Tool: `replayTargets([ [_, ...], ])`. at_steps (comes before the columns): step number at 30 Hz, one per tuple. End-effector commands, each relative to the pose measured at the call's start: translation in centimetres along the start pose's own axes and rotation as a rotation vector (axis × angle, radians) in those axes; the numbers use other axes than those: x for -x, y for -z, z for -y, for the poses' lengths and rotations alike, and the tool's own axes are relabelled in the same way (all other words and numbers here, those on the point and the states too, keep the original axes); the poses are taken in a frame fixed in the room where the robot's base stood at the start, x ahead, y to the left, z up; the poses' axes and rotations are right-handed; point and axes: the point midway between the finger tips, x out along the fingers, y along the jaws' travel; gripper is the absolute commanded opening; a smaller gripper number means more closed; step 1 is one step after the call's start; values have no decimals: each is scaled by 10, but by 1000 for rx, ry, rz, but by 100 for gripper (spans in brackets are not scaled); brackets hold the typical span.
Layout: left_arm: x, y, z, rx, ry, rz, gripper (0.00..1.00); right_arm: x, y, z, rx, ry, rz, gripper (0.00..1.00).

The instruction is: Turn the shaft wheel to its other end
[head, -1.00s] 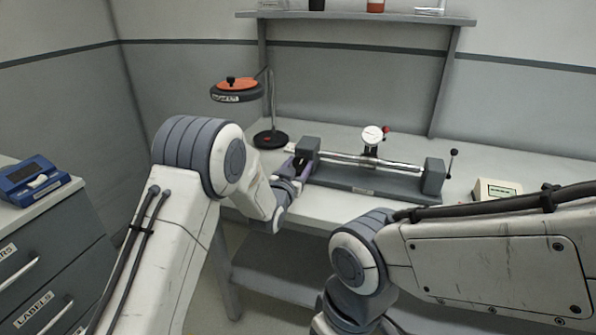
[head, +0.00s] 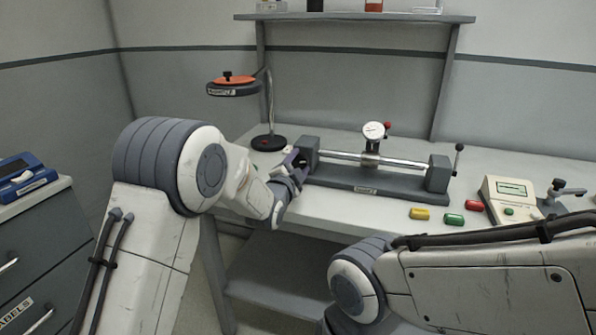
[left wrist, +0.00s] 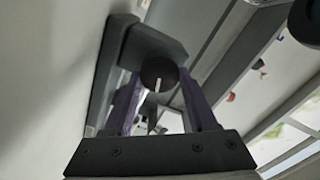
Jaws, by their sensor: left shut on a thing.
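The shaft fixture stands on the bench, with a grey base (head: 366,181), two end blocks and a bright shaft (head: 398,163) between them. A round dial gauge (head: 373,130) stands over the shaft. The shaft wheel (left wrist: 159,73) is a dark disc with a white mark at the fixture's left end. My left gripper (head: 295,160) is at that end and mostly hides the wheel in the head view. In the left wrist view its two purple fingers (left wrist: 160,84) stand either side of the wheel, shut on it. My right gripper is out of view; only the right arm shows.
Yellow (head: 419,213), green (head: 454,219) and red (head: 474,205) pieces lie in front of the fixture. A beige meter (head: 509,198) stands to the right. A lamp stand (head: 269,142) is behind my left gripper. A shelf (head: 355,17) hangs above.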

Motion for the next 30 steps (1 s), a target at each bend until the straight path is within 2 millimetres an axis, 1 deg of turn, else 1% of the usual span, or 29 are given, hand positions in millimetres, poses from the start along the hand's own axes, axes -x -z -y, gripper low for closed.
replayTargets([
  [1,0,-1,-3,-45,2,-2,2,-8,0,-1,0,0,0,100],
  [3,0,-1,-3,-112,1,-1,2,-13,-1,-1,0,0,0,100],
  [30,0,-3,-8,-963,0,-3,2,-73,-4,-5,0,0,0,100],
])
